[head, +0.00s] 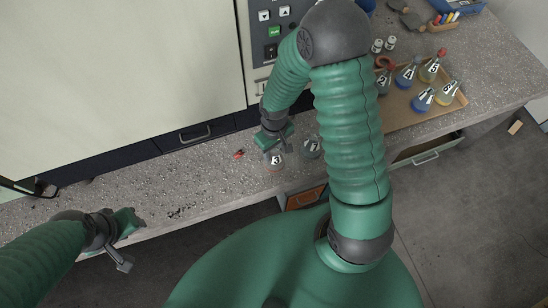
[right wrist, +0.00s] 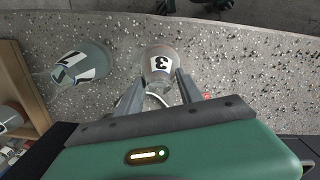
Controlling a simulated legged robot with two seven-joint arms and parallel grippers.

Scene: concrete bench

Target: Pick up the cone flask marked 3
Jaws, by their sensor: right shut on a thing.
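The cone flask marked 3 (head: 275,161) stands on the concrete bench near its front edge. In the right wrist view the flask marked 3 (right wrist: 160,62) sits between the fingertips of my right gripper (right wrist: 158,88), its label facing the camera. My right gripper (head: 272,143) is shut on the flask's upper part; the exact contact is partly hidden. A second flask marked 7 (head: 312,146) stands just to the right, apart from it; it also shows in the right wrist view (right wrist: 83,62). My left gripper (head: 122,240) is empty at the left, its fingers apart.
A wooden tray (head: 402,112) with several labelled flasks stands at the right of the bench. A small red item (head: 239,154) lies left of flask 3. The bench (head: 175,180) is mostly clear to the left.

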